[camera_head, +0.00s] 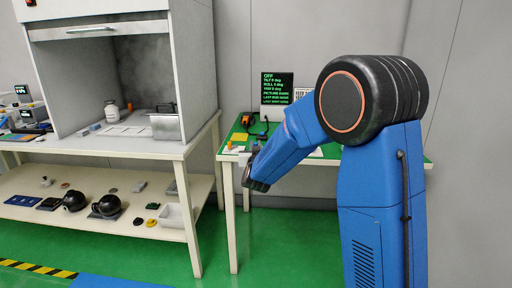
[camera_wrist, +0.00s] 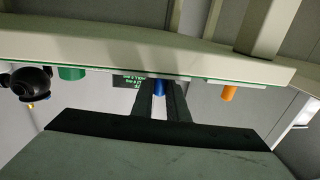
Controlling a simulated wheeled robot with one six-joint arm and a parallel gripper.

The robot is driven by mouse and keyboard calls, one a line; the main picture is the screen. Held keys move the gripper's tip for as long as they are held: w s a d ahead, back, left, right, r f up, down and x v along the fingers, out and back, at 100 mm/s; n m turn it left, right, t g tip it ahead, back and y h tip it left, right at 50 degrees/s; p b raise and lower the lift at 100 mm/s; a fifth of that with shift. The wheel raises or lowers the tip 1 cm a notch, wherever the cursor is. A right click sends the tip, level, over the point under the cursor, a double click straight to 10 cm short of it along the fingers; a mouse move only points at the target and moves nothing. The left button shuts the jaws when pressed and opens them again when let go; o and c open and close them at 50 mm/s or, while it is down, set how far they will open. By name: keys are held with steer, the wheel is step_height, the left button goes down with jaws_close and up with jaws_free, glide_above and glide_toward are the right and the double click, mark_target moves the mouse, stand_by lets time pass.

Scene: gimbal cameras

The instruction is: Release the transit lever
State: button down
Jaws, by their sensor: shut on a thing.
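My gripper (camera_wrist: 161,88) has its two dark fingers close on either side of a small blue post (camera_wrist: 159,89) in the wrist view. The post looks like a lever or knob, but I cannot tell whether it is the transit lever. In the head view my gripper (camera_head: 247,172) is at the front edge of the green-topped table, partly hidden by my arm. An orange peg (camera_wrist: 228,92) stands apart to the right in the wrist view. A black round camera-like unit (camera_wrist: 30,82) is at the left there.
The green-topped table (camera_head: 427,160) carries a screen (camera_head: 277,92) reading OFF, with tilt, roll and yaw at 0 and picture dark. A yellow pad (camera_head: 239,137) lies on it. A white bench with a hood and a lower shelf (camera_head: 105,225) stands at left. Green floor is open in front.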

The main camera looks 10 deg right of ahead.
steer(key=shift+m+h, duration=0.4)
steer(key=shift+h, duration=0.2)
steer(key=c, duration=1.7)
jaws_free()
steer(key=shift+c, duration=0.2)
steer(key=shift+a, duration=0.1)
steer(key=v, duration=1.7)
steer(key=shift+s+a+r, duration=0.1)
steer(key=shift+s+r, duration=0.05)
